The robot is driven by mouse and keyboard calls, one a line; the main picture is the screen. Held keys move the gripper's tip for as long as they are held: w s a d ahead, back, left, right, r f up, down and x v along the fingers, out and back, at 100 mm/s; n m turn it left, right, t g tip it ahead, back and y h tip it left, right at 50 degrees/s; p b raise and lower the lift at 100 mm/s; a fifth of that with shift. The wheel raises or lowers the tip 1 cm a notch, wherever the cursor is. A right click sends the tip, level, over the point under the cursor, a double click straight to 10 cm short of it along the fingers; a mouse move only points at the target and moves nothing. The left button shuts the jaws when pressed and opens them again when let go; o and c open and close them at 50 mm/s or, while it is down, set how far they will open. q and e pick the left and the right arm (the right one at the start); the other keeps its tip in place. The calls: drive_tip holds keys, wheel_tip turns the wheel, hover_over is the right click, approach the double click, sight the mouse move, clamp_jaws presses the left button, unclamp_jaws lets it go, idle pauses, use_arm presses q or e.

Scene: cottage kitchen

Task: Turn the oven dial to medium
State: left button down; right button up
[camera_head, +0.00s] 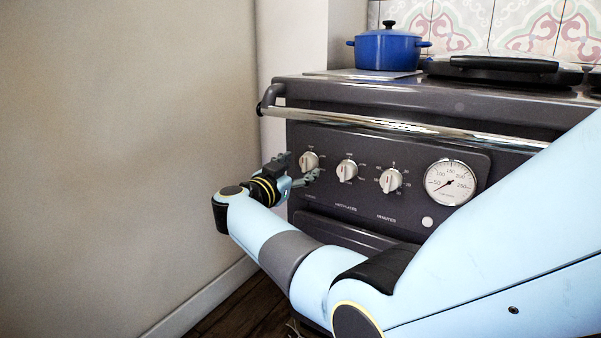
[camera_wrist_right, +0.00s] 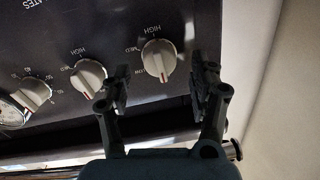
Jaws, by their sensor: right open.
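The oven dial (camera_head: 309,161) is the leftmost of the knobs on the dark oven panel in the head view. It is round and pale with a raised grip. In the right wrist view the oven dial (camera_wrist_right: 159,59) has HIGH, MED and LOW around it. Its red mark points down in that picture, just beside LOW and away from MED. My right gripper (camera_head: 299,169) is open at the dial. In its wrist view the gripper (camera_wrist_right: 161,67) has one finger on each side of the dial, apart from it. Contact cannot be told. My left gripper is not in view.
A hotplates knob (camera_head: 347,171), a minutes knob (camera_head: 391,181) and a temperature gauge (camera_head: 451,183) lie to the right. A chrome rail (camera_head: 400,125) runs above the panel. A blue pot (camera_head: 387,50) stands on the stove. A wall (camera_head: 130,140) bounds the left side.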

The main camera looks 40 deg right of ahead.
sight(307, 163)
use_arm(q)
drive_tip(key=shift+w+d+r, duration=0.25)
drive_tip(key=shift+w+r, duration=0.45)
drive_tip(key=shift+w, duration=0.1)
use_arm(e)
drive_tip(key=shift+x, duration=1.1)
drive_tip(key=c, duration=1.1)
drive_tip(key=shift+c, duration=0.2)
